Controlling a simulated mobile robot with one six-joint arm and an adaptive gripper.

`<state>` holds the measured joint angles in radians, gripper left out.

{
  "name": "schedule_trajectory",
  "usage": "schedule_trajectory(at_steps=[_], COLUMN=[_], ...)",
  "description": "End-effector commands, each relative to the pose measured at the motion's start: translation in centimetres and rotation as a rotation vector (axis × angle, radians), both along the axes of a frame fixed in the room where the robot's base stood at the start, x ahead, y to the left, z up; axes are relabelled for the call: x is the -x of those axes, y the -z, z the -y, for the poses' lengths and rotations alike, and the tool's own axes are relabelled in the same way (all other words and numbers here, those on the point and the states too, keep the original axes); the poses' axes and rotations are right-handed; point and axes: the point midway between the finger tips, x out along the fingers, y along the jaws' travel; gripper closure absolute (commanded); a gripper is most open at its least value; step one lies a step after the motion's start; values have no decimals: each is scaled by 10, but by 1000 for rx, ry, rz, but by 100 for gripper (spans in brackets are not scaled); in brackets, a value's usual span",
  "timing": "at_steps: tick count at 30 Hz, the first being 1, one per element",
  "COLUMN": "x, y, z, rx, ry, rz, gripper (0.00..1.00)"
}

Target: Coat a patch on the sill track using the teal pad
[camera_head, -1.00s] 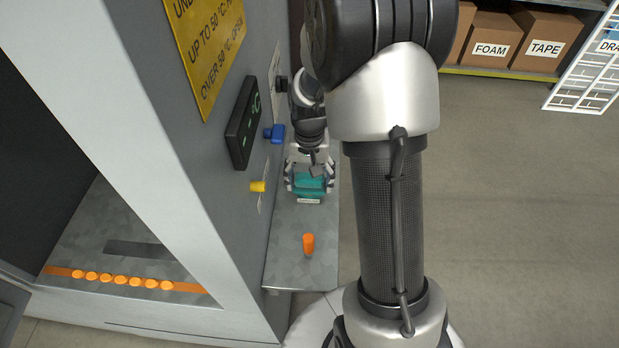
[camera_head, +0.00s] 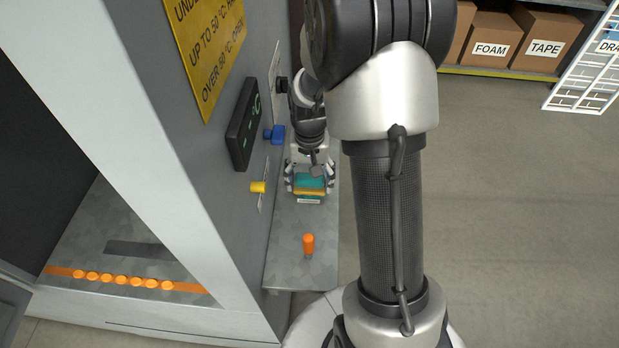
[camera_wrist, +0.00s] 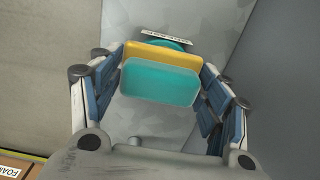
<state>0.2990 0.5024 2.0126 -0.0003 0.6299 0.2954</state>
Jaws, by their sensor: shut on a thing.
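My gripper (camera_head: 309,184) is shut on the teal pad (camera_wrist: 160,82), a rounded block with a teal face and a yellow layer (camera_wrist: 158,52). In the wrist view the pad sits between both fingers. The pad also shows in the head view (camera_head: 311,182), over the narrow metal shelf. Just past it in the wrist view is a teal rounded thing (camera_wrist: 176,44), partly hidden, beside a small white label. An orange-brown strip (camera_head: 57,271) with several orange discs crosses the sill of the opening at left. A dark grey strip (camera_head: 140,250) lies behind it. I cannot tell which is the sill track.
The metal shelf (camera_head: 290,265) carries an upright orange peg (camera_head: 308,244) near its front. The grey cabinet wall beside it has a blue knob (camera_head: 275,134), a yellow knob (camera_head: 258,187) and a dark display (camera_head: 243,122). Open floor (camera_head: 530,220) lies at right, with boxes behind.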

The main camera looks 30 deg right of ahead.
Motion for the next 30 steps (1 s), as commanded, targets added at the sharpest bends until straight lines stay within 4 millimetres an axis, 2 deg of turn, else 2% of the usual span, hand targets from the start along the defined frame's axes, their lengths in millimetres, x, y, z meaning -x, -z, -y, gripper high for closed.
schedule_trajectory(at_steps=[22, 30], x=[-1, -1], y=[-64, -68], z=[0, 0], rx=[1, 1], ry=[0, 0], rz=[4, 3], gripper=[49, 49])
